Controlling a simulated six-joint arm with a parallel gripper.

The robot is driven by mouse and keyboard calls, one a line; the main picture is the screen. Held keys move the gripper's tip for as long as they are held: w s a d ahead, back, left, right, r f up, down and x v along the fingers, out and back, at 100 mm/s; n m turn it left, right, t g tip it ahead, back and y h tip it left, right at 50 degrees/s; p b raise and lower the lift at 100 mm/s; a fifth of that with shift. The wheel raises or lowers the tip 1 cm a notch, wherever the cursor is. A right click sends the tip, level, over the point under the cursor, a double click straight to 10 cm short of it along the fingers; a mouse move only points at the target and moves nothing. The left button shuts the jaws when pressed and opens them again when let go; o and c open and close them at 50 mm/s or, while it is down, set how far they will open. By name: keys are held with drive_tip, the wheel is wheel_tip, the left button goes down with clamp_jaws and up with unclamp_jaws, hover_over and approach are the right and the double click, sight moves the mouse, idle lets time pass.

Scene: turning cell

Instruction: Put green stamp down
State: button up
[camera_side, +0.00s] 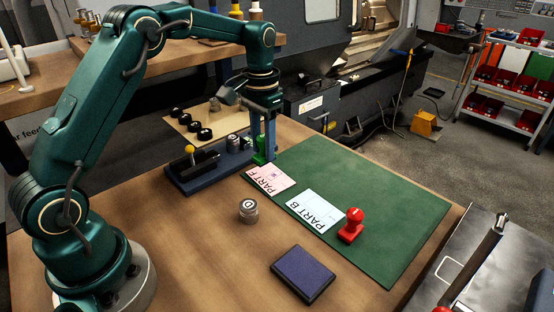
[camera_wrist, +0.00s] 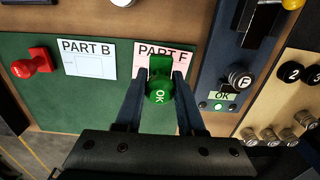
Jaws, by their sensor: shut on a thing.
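My gripper (camera_side: 264,138) is shut on the green stamp (camera_wrist: 159,94), whose round top reads OK. In the wrist view the two fingers of my gripper (camera_wrist: 160,78) flank the stamp. The stamp covers part of the pink PART F card (camera_wrist: 179,53) in that view. In the side view the green stamp (camera_side: 259,158) is low, near the left corner of the green mat (camera_side: 400,205) and the blue stand (camera_side: 205,178). I cannot tell whether it touches a surface. The PART F card (camera_side: 256,170) bears a small purple mark.
A red stamp (camera_side: 351,225) stands by the PART B card (camera_side: 312,210). A D-marked metal piece (camera_side: 248,210) and an ink pad (camera_side: 303,274) are on the bare table. The blue stand carries an OK label (camera_wrist: 222,96) and an F-marked piece (camera_wrist: 240,78). Black-topped pieces (camera_side: 193,125) stand behind.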

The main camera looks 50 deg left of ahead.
drive_tip(key=s+d+r, duration=0.2)
drive_tip(key=s+r, duration=0.2)
drive_tip(key=s, duration=0.9)
drive_tip(key=d+f, duration=0.2)
drive_tip(key=d, duration=0.1)
drive_tip(key=w+d+f, duration=0.1)
drive_tip(key=d+f, duration=0.1)
drive_tip(key=d, duration=0.2)
drive_tip(key=w+d+f, duration=0.1)
drive_tip(key=d+f, duration=0.1)
drive_tip(key=d, duration=0.1)
drive_tip(key=shift+d+f, duration=0.1)
drive_tip(key=shift+d, duration=0.05)
drive_tip(key=shift+d+f, duration=0.15)
drive_tip(key=shift+f, duration=0.05)
drive_tip(key=shift+w+f, duration=0.1)
drive_tip(key=shift+f, duration=1.8)
drive_tip(key=shift+f, duration=0.1)
drive_tip(key=o, duration=1)
drive_tip(key=shift+o, duration=0.2)
